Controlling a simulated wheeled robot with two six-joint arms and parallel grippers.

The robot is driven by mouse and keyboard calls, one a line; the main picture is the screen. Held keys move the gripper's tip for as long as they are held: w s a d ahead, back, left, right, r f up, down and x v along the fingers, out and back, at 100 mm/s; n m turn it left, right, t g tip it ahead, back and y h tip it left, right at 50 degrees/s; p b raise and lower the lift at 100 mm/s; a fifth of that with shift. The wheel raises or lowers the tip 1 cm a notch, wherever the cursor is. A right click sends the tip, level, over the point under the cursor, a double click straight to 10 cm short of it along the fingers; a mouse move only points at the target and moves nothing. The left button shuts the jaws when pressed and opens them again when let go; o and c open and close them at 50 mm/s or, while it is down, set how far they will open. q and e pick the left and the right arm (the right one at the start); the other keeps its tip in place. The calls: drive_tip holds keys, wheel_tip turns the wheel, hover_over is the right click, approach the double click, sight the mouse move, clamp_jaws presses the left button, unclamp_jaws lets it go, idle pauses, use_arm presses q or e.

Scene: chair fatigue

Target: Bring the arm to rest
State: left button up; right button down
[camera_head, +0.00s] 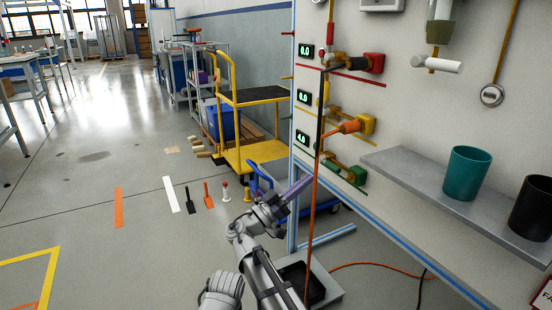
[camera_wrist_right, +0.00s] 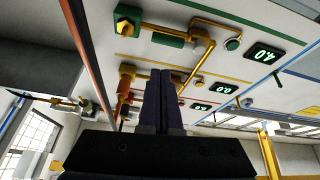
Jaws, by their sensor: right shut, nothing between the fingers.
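My right arm reaches up from the bottom middle of the head view. Its gripper (camera_head: 304,184) points up and right, in front of the lower left edge of the white test panel (camera_head: 400,110). In the right wrist view the dark fingers (camera_wrist_right: 160,76) are together with nothing between them. Valves and pipes of the panel (camera_wrist_right: 215,65) show beyond the fingertips, and I cannot tell the distance. My left gripper is not in view.
An orange cable (camera_head: 313,220) hangs beside the right gripper. A grey shelf (camera_head: 410,180) holds a teal cup (camera_head: 466,173) and a black cup (camera_head: 532,207). A yellow cart (camera_head: 255,150) stands behind. The floor to the left (camera_head: 80,200) is mostly open.

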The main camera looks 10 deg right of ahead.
drive_tip(key=s+d+f+n+g+y, duration=0.3)
drive_tip(key=s+d+f+y, duration=0.15)
drive_tip(key=f, duration=0.55)
drive_tip(key=s+d+f+n+g+y, duration=0.25)
drive_tip(key=d+f+y, duration=0.3)
drive_tip(key=f, duration=0.45)
drive_tip(key=s+a+f+n+g+y, duration=0.2)
drive_tip(key=s+a+f+n+y, duration=0.4)
drive_tip(key=s+a+f+y, duration=0.55)
drive_tip(key=s+a+r+n+g+h+p, duration=0.1)
drive_tip(key=s+a+r+n+p, duration=0.1)
drive_tip(key=a+r+p, duration=0.4)
drive_tip(key=s+a+r+n+p, duration=0.2)
drive_tip(key=s+a+r+p, duration=0.15)
drive_tip(key=r+p, duration=0.45)
wheel_tip(320, 180, up, 37)
drive_tip(key=p, duration=3.7)
drive_tip(key=shift+w+a+r, duration=0.2)
drive_tip(key=shift+w+a, duration=0.05)
drive_tip(key=shift+a, duration=0.15)
